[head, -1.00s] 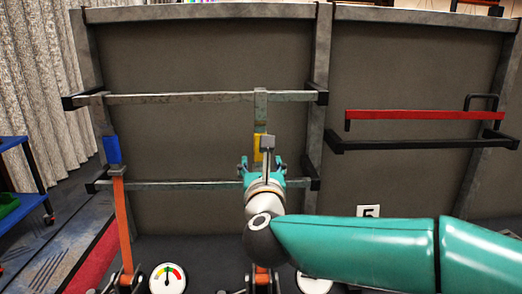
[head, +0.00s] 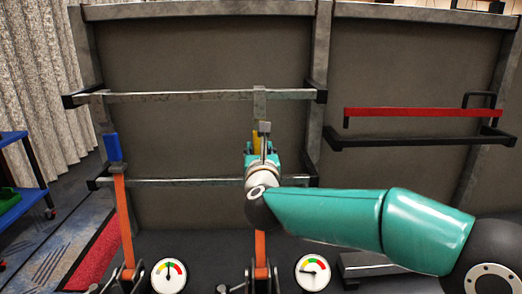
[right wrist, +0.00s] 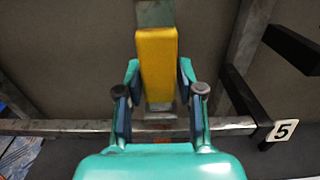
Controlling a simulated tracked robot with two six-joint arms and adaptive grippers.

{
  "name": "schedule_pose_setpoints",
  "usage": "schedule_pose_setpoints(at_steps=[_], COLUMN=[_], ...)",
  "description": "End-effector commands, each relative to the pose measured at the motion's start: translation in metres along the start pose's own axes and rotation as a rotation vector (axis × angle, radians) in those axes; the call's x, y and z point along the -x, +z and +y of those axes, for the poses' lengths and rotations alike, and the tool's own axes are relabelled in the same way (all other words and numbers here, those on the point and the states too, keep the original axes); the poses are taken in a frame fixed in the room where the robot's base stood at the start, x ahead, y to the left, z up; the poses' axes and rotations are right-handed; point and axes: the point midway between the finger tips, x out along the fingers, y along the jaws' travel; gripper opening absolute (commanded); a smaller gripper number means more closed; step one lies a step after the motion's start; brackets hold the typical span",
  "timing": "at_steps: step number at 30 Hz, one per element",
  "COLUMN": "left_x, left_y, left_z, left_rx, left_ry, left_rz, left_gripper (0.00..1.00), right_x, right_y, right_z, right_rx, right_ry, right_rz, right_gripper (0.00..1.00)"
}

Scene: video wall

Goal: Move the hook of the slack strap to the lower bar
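Two orange straps hang from the upper bar (head: 200,97). The left strap (head: 122,215) has a blue block below its hook. The right strap (head: 260,245) has a yellow block (right wrist: 157,60) under its hook (head: 260,102), which is on the upper bar. The right strap's gauge (head: 313,272) has its needle pointing left; the left gauge (head: 168,274) has its needle up. The lower bar (head: 190,182) runs below, partly hidden by my right gripper (right wrist: 159,75). Its fingertips lie against both sides of the yellow block. My left gripper is out of view.
A red bar (head: 420,112) and a black bracket (head: 410,141) are on the right panel. A frame post (head: 318,60) stands between the panels. A blue cart (head: 22,205) is at the far left. The wall between the straps is clear.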

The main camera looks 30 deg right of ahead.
Motion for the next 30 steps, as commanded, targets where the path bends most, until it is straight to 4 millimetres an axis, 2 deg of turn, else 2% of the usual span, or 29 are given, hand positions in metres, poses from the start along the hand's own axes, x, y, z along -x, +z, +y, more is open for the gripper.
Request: schedule_pose_setpoints(at_steps=[1,5,6,7,8,13,30], left_x=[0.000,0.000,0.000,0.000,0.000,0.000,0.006], left_y=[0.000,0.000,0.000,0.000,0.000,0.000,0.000], left_z=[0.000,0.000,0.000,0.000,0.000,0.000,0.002], left_rx=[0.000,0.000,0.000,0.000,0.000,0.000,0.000], left_ry=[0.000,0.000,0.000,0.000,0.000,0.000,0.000], left_rz=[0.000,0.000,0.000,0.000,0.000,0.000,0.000], left_gripper=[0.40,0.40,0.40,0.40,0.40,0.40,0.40], right_x=[0.000,0.000,0.000,0.000,0.000,0.000,0.000], right_y=[0.000,0.000,0.000,0.000,0.000,0.000,0.017], right_z=[0.000,0.000,0.000,0.000,0.000,0.000,0.000], right_rx=[0.000,0.000,0.000,0.000,0.000,0.000,-0.002], right_ry=[0.000,0.000,0.000,0.000,0.000,0.000,0.000], right_rz=[0.000,0.000,0.000,0.000,0.000,0.000,-0.002], right_gripper=[0.24,0.02,0.00,0.00,0.28,0.00,0.00])
